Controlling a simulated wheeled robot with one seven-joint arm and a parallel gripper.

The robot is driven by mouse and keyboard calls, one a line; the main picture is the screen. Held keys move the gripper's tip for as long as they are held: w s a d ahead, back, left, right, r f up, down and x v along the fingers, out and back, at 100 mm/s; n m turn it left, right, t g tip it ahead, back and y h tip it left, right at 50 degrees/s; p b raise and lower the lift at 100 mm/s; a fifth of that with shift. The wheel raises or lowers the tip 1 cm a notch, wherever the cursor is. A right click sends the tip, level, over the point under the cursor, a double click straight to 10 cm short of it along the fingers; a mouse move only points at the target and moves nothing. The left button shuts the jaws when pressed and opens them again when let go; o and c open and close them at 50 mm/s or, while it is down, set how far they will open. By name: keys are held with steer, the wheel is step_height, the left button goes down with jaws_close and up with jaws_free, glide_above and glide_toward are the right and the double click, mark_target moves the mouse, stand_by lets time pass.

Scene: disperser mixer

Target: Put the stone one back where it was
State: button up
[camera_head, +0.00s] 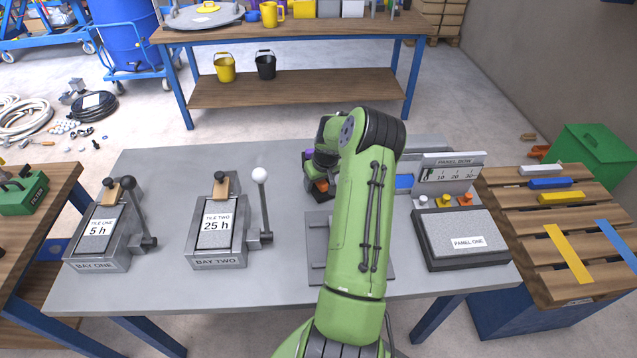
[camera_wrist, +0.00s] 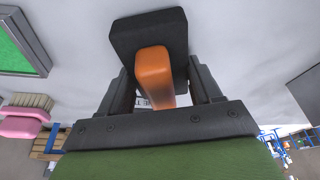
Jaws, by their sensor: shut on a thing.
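My gripper (camera_head: 320,186) is over the back middle of the grey table (camera_head: 160,165), partly behind my arm. In the wrist view, my gripper (camera_wrist: 155,90) is shut on an orange handle (camera_wrist: 153,66) fixed to a dark block (camera_wrist: 125,38). A white label with letters shows partly behind the handle; I cannot read it in full. I see no piece plainly marked as stone one. A grey plate (camera_head: 317,225) lies flat under my arm, partly hidden.
Bay one (camera_head: 97,265) and bay two (camera_head: 215,262) hold labelled tiles and have levers. Panel one (camera_head: 465,235) lies at the right, before the panel row gauge (camera_head: 452,172). A slatted wooden top (camera_head: 520,235) adjoins. The wrist view shows a pink brush (camera_wrist: 22,122).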

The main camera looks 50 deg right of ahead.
steer(key=shift+f, duration=0.1)
steer(key=shift+f, duration=0.15)
steer(key=o, duration=1)
steer(key=p+v, duration=0.1)
steer(key=v, duration=1.1)
steer(key=shift+p, duration=0.35)
